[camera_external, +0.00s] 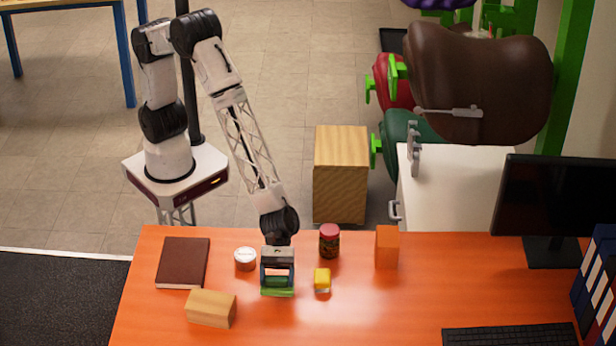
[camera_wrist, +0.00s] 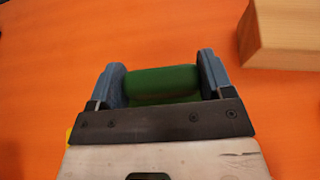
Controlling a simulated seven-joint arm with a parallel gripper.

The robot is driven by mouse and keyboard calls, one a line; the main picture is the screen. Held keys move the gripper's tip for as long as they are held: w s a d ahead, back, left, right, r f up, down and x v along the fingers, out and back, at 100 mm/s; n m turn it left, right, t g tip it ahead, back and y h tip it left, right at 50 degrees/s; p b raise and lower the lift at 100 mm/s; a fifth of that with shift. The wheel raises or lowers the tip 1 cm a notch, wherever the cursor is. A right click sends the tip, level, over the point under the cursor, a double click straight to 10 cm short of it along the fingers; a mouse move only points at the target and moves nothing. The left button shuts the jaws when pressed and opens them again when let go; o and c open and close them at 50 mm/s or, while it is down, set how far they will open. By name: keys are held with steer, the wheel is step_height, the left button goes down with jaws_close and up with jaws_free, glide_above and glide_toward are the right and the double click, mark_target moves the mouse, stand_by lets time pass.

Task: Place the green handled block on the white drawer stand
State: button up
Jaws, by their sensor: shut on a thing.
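The green handled block (camera_external: 277,291) is on the orange desk in the external view, below my gripper (camera_external: 277,281). My gripper points down and its two blue-grey fingers are shut on the block's green handle. In the wrist view the green handle (camera_wrist: 162,83) lies between the fingers of my gripper (camera_wrist: 163,82). The block's body is mostly hidden there. I cannot tell whether the block touches the desk. The white drawer stand (camera_external: 455,185) is beyond the desk at the right, with a handle on its left side.
On the orange desk (camera_external: 420,310), a white-lidded jar (camera_external: 245,259), a red-lidded jar (camera_external: 329,241) and a yellow block (camera_external: 322,279) stand close to my gripper. A wooden block (camera_external: 211,308), brown book (camera_external: 183,263), orange box (camera_external: 387,247) and monitor (camera_external: 555,205) are farther off. A brown saddle (camera_external: 480,80) overhangs the stand's back.

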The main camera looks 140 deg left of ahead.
mark_target(276, 292)
steer(key=shift+f, duration=0.45)
steer(key=shift+f, duration=0.1)
steer(key=shift+f, duration=1.8)
steer(key=shift+f, duration=0.1)
steer(key=o, duration=1.1)
steer(key=shift+s+a+r, duration=0.15)
steer(key=shift+a+r, duration=0.05)
steer(key=shift+r, duration=0.05)
steer(key=v, duration=1.1)
steer(key=shift+s+a, duration=0.2)
